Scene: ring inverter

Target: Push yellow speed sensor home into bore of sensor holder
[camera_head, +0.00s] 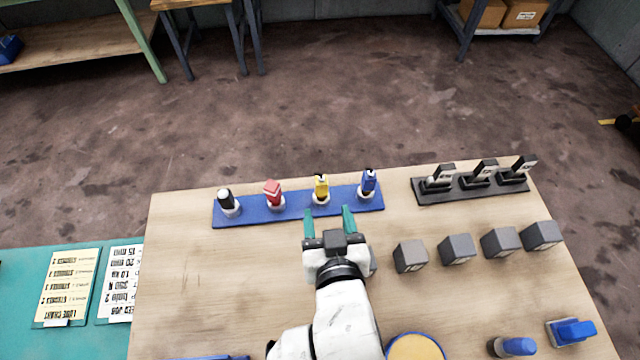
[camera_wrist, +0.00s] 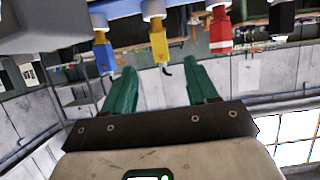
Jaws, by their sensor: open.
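The yellow speed sensor (camera_head: 321,188) stands upright in a white collar (camera_head: 321,199) on a blue strip (camera_head: 248,216) at the back of the table. In the wrist view the yellow sensor (camera_wrist: 159,45) shows upside down, between a blue and a red one. My gripper (camera_head: 329,211) is open and empty, its teal fingers pointing at the strip, just on the near side of the yellow sensor. The wrist view shows the sensor a little beyond the gap between the fingertips (camera_wrist: 159,66), apart from both. How deep the sensor sits in its collar I cannot tell.
A black-and-white (camera_head: 226,200), a red (camera_head: 273,193) and a blue sensor (camera_head: 368,182) share the strip. Right of it stand a dark rack (camera_head: 470,190) with black-and-grey parts and several grey blocks (camera_head: 410,256). The table's left side is clear.

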